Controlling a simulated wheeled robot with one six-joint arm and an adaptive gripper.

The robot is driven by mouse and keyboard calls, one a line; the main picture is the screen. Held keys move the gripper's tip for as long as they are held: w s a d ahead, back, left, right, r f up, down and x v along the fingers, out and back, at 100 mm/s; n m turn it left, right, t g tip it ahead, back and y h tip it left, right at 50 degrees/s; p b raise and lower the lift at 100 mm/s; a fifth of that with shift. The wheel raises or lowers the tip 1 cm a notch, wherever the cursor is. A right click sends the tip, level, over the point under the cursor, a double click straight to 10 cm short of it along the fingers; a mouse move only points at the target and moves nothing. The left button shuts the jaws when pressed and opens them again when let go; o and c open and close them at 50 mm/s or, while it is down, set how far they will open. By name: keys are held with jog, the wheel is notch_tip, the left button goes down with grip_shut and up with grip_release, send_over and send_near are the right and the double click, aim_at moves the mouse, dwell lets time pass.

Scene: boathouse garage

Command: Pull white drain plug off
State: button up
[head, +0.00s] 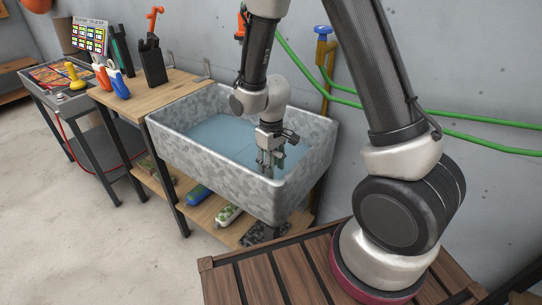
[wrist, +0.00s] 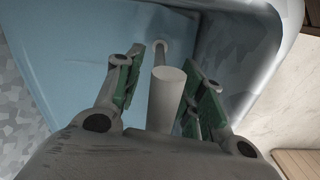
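The galvanised metal basin (head: 300,185) holds blue water (head: 215,135). My gripper (head: 270,158) points down into its right part, low near the water. In the wrist view, a white cylinder (wrist: 166,95), which looks like the drain plug, stands between the two green-padded fingers of my gripper (wrist: 167,90). Gaps show between the cylinder and both pads, so the gripper is open around it. One end of the cylinder is hidden behind the gripper body. A smaller pale round piece (wrist: 161,47) shows beyond it; I cannot tell whether they join. In the head view the fingers hide the plug.
The basin walls stand close around my gripper. A wooden bench (head: 170,85) with orange and blue-handled tools adjoins on the left. A green hose (head: 345,98) runs along the wall behind. A shelf below holds several items. A slatted wooden surface (head: 290,275) lies in front.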

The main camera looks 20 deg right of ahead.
jog(key=shift+f, duration=0.15)
grip_shut()
jog(key=c, duration=0.8)
grip_release()
